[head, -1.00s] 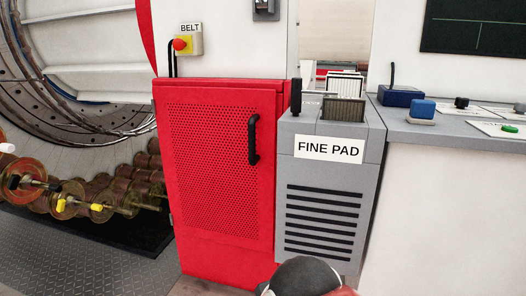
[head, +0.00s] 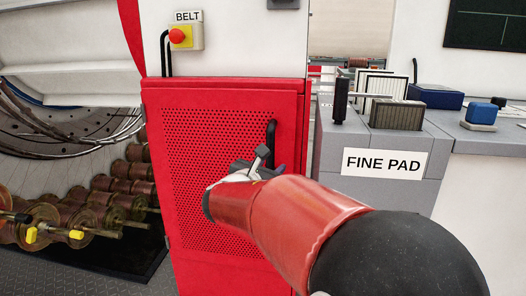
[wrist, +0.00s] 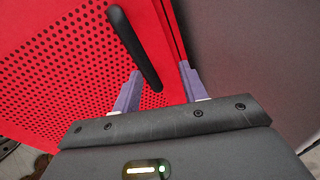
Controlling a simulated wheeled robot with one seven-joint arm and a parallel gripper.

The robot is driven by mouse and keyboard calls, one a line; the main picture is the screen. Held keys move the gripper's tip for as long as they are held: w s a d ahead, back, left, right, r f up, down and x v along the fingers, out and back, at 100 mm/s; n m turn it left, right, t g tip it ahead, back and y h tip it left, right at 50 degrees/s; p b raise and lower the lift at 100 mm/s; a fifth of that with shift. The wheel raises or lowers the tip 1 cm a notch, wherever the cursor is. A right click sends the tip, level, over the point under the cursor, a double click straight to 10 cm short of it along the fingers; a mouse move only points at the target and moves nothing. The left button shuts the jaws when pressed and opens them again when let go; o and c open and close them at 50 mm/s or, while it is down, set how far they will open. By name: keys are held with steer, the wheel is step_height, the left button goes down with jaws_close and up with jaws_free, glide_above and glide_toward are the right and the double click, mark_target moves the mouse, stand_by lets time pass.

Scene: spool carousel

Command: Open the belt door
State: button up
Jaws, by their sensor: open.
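The red belt door (head: 200,150) has a perforated panel and looks closed in the head view; it also fills the left of the wrist view (wrist: 60,70). Its black bar handle (head: 270,133) stands upright near the door's right edge, its lower part hidden behind my gripper. In the wrist view the handle (wrist: 134,47) runs down between my two purple fingers. My gripper (wrist: 157,85) is open, with one finger on each side of the handle's lower end. I see no finger closed on it. In the head view my gripper (head: 258,165) is in front of the handle.
A yellow box with a red button (head: 179,37) under a BELT label is above the door. The grey FINE PAD cabinet (head: 340,190) stands close on the right. Brown spools (head: 120,195) are at the left. A grey surface (wrist: 240,50) lies beside the door's edge.

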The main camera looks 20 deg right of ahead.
mark_target(271, 149)
steer(key=w+d+n, duration=0.1)
steer(key=w, duration=0.1)
steer(key=w+d+n+t, duration=0.1)
steer(key=w+d, duration=0.1)
steer(key=w, duration=0.1)
steer(key=w+d, duration=0.1)
steer(key=w, duration=0.2)
steer(key=shift+w+d+r+n+t+p, duration=0.15)
steer(key=shift+d+r+n+t+p, duration=0.15)
steer(key=shift+r+n+p, duration=0.1)
steer(key=shift+a, duration=0.1)
steer(key=shift+c, duration=0.3)
jaws_close()
